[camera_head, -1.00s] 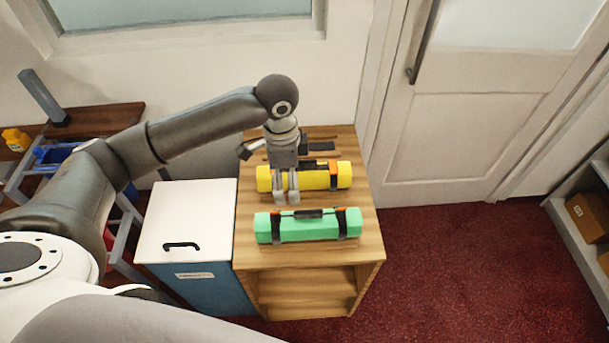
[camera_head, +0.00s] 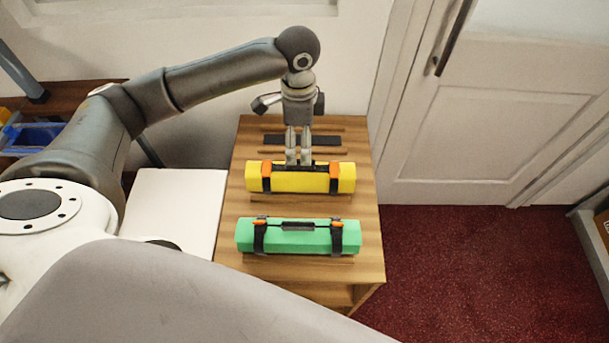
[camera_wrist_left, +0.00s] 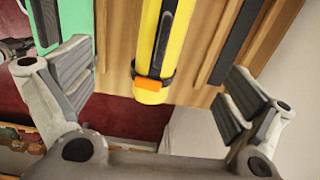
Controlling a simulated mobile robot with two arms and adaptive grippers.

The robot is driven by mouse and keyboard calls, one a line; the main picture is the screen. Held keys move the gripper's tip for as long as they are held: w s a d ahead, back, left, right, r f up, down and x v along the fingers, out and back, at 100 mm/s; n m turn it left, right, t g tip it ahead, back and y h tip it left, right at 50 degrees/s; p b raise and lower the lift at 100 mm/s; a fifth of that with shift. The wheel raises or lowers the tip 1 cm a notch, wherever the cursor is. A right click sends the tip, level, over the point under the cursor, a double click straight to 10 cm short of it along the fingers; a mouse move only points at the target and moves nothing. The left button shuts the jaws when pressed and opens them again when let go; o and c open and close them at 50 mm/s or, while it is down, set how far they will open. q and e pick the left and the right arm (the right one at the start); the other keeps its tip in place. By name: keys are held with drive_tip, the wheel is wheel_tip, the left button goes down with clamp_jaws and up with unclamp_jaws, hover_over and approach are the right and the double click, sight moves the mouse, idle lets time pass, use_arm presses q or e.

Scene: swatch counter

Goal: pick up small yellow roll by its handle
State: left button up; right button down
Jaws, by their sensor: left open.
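The yellow roll (camera_head: 316,183) lies across the wooden counter, with black straps, orange clips and a dark handle (camera_head: 326,167) along its top. My left gripper (camera_head: 298,161) points down over the middle of the roll, and its fingers hide part of the handle. In the left wrist view the gripper (camera_wrist_left: 152,92) is wide open, one finger on each side of the yellow roll (camera_wrist_left: 178,42). The black handle (camera_wrist_left: 163,38) shows between the fingers and looks clear of both. I cannot tell the exact height gap. My right gripper is not in view.
A green roll (camera_head: 290,243) with a similar handle lies parallel, nearer me on the counter (camera_head: 228,208). An empty dark holder strip (camera_head: 330,140) lies behind the yellow roll. A white-topped cabinet (camera_head: 180,195) stands at the left. Red floor (camera_head: 450,260) is free at the right.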

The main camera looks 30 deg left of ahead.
use_arm(q)
drive_tip(key=b, duration=0.4)
hover_over(301, 169)
drive_tip(key=f, duration=0.4)
drive_tip(key=shift+w+a+f, duration=0.15)
drive_tip(key=shift+w+f, duration=0.05)
drive_tip(key=shift+f, duration=0.35)
wheel_tip(301, 169, down, 4)
drive_tip(key=shift+f, duration=0.25)
drive_tip(key=shift+f+p, duration=0.55)
drive_tip(key=shift+f, duration=2.5)
drive_tip(key=shift+w, duration=0.1)
drive_tip(key=c, duration=1.2)
drive_tip(key=shift+o, duration=0.2)
drive_tip(key=shift+r, duration=0.1)
